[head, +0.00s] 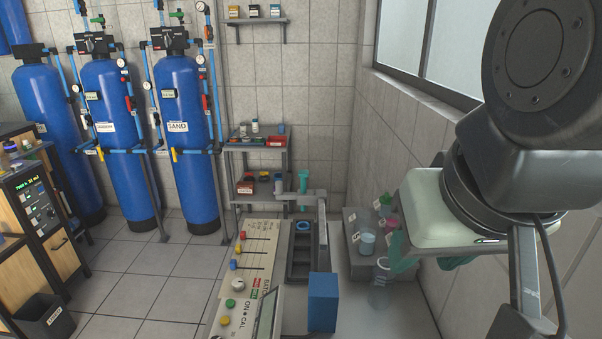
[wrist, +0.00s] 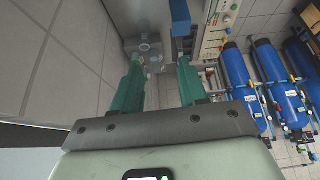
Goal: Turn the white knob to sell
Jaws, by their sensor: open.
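The cream-coloured panel (head: 245,262) stands low in the middle of the head view, with several coloured knobs along it.
A blue block (head: 322,301) and a grey arm-like fixture (head: 322,215) stand right of the panel. Clear beakers (head: 367,241) and a glass flask (head: 380,285) stand below and left of my gripper. The tiled wall (head: 400,140) is close on the right.

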